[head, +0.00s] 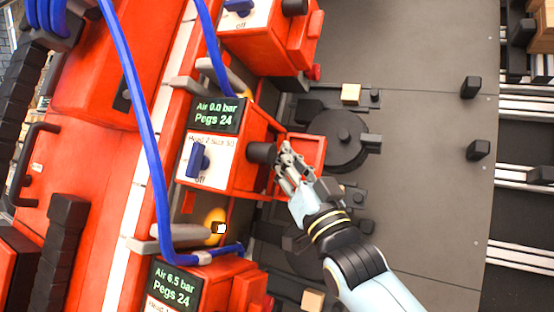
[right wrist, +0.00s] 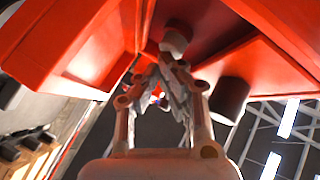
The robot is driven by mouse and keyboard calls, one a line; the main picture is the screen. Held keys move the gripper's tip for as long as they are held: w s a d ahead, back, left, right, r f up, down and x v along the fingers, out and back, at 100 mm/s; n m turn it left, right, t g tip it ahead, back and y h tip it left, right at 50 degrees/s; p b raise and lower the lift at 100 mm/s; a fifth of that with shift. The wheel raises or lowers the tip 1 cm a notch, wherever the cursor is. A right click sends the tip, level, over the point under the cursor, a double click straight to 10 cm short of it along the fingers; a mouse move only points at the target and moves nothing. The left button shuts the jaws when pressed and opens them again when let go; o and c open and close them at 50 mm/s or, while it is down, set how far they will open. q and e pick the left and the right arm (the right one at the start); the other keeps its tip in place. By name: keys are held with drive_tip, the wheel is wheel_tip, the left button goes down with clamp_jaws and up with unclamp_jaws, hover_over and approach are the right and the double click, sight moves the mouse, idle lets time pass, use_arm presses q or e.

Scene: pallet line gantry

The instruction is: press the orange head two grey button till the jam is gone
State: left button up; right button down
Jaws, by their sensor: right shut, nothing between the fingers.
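The orange head two (head: 222,150) is in the middle of the head view, with a display reading "Air 0.0 bar, Pegs 24" and a blue knob (head: 198,157) on a white panel. My right gripper (head: 284,152) is shut and empty at the head's right side, beside a dark cylinder (head: 262,153). In the right wrist view its fingertips (right wrist: 167,74) are close below a light grey round button (right wrist: 176,42) in an orange recess. I cannot tell whether they touch it. In the head view I cannot make out this button. My left gripper is not in view.
Similar orange heads stand above (head: 265,35) and below (head: 200,290); the lower display (head: 174,284) reads 6.5 bar. Blue hoses (head: 150,130) run along the left. The grey plate (head: 425,130) has free room.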

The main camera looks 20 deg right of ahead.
drive_tip(key=shift+s+d, duration=0.65)
drive_tip(key=s+d+p, duration=0.1)
drive_tip(key=s+d, duration=0.2)
drive_tip(key=shift+s+d, duration=0.15)
drive_tip(key=shift+s, duration=0.25)
drive_tip(key=shift+f, duration=0.1)
idle(0.7)
